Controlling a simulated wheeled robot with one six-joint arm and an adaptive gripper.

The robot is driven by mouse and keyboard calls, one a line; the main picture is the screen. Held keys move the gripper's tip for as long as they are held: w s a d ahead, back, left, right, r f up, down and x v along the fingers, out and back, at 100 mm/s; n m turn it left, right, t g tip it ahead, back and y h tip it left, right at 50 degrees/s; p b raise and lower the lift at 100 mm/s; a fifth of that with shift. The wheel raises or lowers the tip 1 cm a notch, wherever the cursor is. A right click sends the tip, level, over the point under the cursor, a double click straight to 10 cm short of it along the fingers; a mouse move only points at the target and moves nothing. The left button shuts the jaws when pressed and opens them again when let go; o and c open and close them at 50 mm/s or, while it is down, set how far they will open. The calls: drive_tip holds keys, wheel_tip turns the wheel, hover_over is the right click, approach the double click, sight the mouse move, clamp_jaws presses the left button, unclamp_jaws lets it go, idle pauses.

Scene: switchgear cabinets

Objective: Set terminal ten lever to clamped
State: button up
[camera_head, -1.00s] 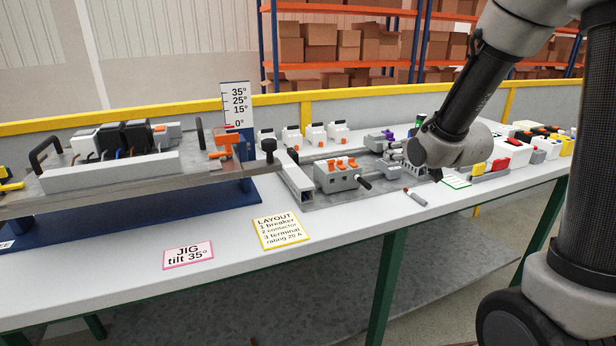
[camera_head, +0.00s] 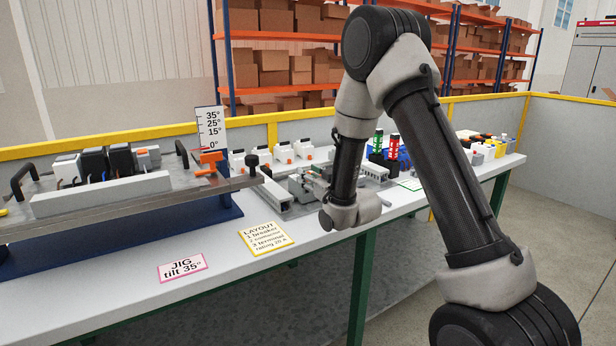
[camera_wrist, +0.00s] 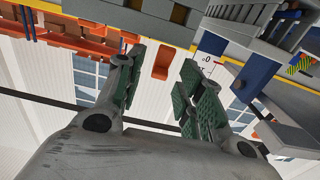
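My gripper (camera_wrist: 162,66) is open in the wrist view, with nothing between its pads. An orange tab (camera_wrist: 163,58) shows beyond the gap between the fingers, apart from them. I cannot tell whether it is the terminal ten lever; no number is readable on it. In the head view my gripper (camera_head: 312,182) is a small grey shape left of my wrist, over the bench's fixture area. The grey block with orange levers there is now largely hidden. An orange part (camera_head: 211,158) sits beside the tilt scale (camera_head: 210,128), near its 0° mark.
The tilting jig (camera_head: 130,200) with black and white devices and black handles fills the bench's left. White devices (camera_head: 284,152) stand along the back. Cards lie at the front, including the layout card (camera_head: 265,237). Coloured parts (camera_head: 485,145) stand at the right end.

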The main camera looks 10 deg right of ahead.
drive_tip(key=shift+w, duration=0.35)
clamp_jaws()
drive_tip(key=shift+w+a+r+g+h, duration=0.15)
drive_tip(key=shift+w+g+h, duration=0.2)
drive_tip(key=shift+g, duration=0.75)
drive_tip(key=shift+w+a+r+g+h, duration=0.15)
drive_tip(key=shift+w+g+h, duration=0.2)
drive_tip(key=shift+g, duration=0.75)
drive_tip(key=shift+f, duration=0.1)
unclamp_jaws()
drive_tip(key=shift+s+f, duration=0.1)
